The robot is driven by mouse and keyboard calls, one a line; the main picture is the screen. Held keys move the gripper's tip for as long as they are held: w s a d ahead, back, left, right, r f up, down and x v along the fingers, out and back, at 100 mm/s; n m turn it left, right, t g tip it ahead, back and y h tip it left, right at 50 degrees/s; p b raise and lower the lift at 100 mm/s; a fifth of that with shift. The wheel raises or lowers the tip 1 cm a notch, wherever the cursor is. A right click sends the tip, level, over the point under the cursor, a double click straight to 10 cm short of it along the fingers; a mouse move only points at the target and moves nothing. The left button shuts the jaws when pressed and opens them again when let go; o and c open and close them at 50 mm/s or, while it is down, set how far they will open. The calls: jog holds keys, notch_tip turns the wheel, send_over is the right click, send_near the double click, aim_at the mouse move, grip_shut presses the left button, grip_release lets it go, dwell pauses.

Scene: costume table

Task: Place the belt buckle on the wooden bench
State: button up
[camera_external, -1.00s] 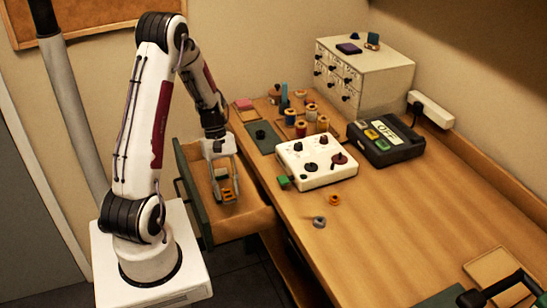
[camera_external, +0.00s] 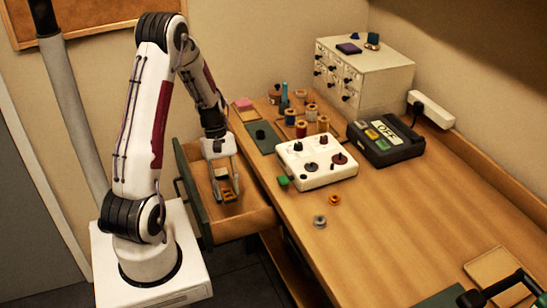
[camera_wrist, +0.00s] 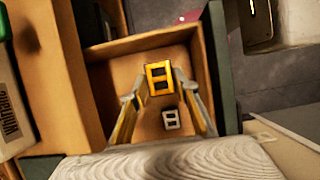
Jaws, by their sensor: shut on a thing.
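My gripper (camera_external: 229,192) is inside the open drawer, fingers pointing down. In the external view the buckle is small and partly hidden by the fingers. A grey buckle (camera_wrist: 171,119) shows between the fingers in the wrist view, apart from the yellow one. The wooden bench (camera_external: 400,225) stands to the right of the drawer, its top above the drawer floor.
On the bench are a white control box (camera_external: 318,178), a black device (camera_external: 385,150), several thread spools and two small rings (camera_external: 320,221). The front middle of the bench is clear.

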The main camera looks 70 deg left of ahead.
aim_at(228, 199)
jog(key=shift+f, duration=2.5)
jog(key=shift+f, duration=2.3)
jog(key=shift+f, duration=0.2)
jog(key=o, duration=1.1)
jog(key=shift+r, duration=0.15)
